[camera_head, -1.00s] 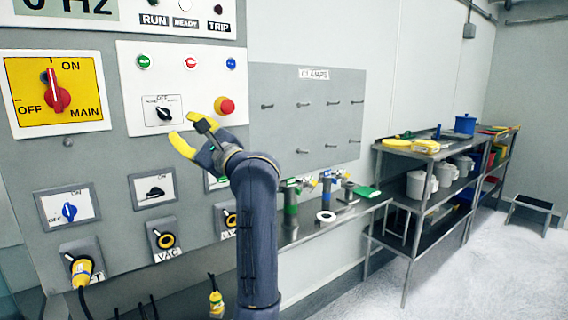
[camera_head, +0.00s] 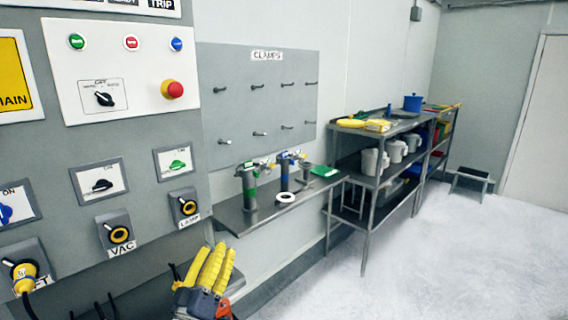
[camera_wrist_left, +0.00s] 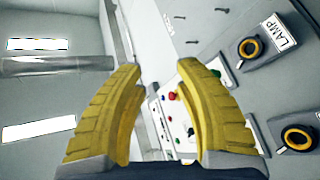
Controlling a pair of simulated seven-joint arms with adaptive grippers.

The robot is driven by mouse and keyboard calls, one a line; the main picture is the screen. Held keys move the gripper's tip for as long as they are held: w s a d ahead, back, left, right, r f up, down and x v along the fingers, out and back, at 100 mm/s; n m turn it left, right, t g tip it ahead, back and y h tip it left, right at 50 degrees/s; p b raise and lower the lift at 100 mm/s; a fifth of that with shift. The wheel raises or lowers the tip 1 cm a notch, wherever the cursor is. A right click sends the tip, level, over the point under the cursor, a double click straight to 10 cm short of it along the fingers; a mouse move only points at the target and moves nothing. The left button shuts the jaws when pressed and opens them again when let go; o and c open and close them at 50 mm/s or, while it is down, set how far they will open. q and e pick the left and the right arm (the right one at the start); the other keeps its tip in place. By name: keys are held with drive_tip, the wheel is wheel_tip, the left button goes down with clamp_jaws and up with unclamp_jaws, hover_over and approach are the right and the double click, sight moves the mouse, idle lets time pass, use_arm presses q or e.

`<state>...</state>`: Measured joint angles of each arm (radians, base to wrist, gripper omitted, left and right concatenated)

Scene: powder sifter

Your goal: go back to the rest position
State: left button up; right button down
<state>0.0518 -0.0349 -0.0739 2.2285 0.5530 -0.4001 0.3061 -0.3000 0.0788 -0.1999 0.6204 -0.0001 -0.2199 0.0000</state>
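My left gripper (camera_head: 215,255) is low at the bottom of the camera_head view, below the lamp socket (camera_head: 185,208) and in front of the wall panel. Its two yellow fingers stand well apart with nothing between them in the left wrist view (camera_wrist_left: 160,70), so it is open and empty. It is apart from the black selector knob (camera_head: 104,99) and the red mushroom button (camera_head: 173,89) above. In the wrist view the lamp socket (camera_wrist_left: 249,47) and the vac socket (camera_wrist_left: 298,138) show at the right. My right gripper is not in view.
A steel shelf (camera_head: 232,217) with green and blue clamp-like fittings stands right of the gripper, under the clamps board (camera_head: 262,105). A yellow plug (camera_head: 25,275) sits at lower left. A steel rack (camera_head: 372,165) stands further right.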

use_arm(q)
drive_tip(key=s+a+f+m+g+y, duration=0.2)
drive_tip(key=s+f+m+g, duration=0.3)
drive_tip(key=f, duration=0.7)
drive_tip(key=s+a+f+m+g+y, duration=0.2)
drive_tip(key=s+a+f+m+g, duration=0.15)
drive_tip(key=s+f, duration=0.6)
drive_tip(key=s+a+f+m+g+y, duration=0.2)
drive_tip(key=s+a+f+g+y, duration=0.1)
drive_tip(key=s+a+f, duration=0.3)
drive_tip(key=s+a+f+m+g+y, duration=0.1)
drive_tip(key=s+a+f+g+y, duration=0.3)
drive_tip(key=s, duration=0.5)
drive_tip(key=s+d+f+g+h, duration=0.1)
drive_tip(key=d+f+h, duration=0.1)
drive_tip(key=f, duration=1)
drive_tip(key=s+d+f+g+h, duration=0.1)
drive_tip(key=s+d+f, duration=0.1)
drive_tip(key=f, duration=0.9)
drive_tip(key=s+d+f+h, duration=0.1)
drive_tip(key=d+f+h, duration=0.1)
drive_tip(key=f, duration=1)
drive_tip(key=s+f+n+g+h, duration=0.1)
drive_tip(key=s+f+n+g, duration=0.2)
drive_tip(key=s+f, duration=1.4)
drive_tip(key=s, duration=0.3)
drive_tip(key=shift+s+a+f, duration=0.15)
drive_tip(key=shift+s+f, duration=0.15)
drive_tip(key=shift+f, duration=0.1)
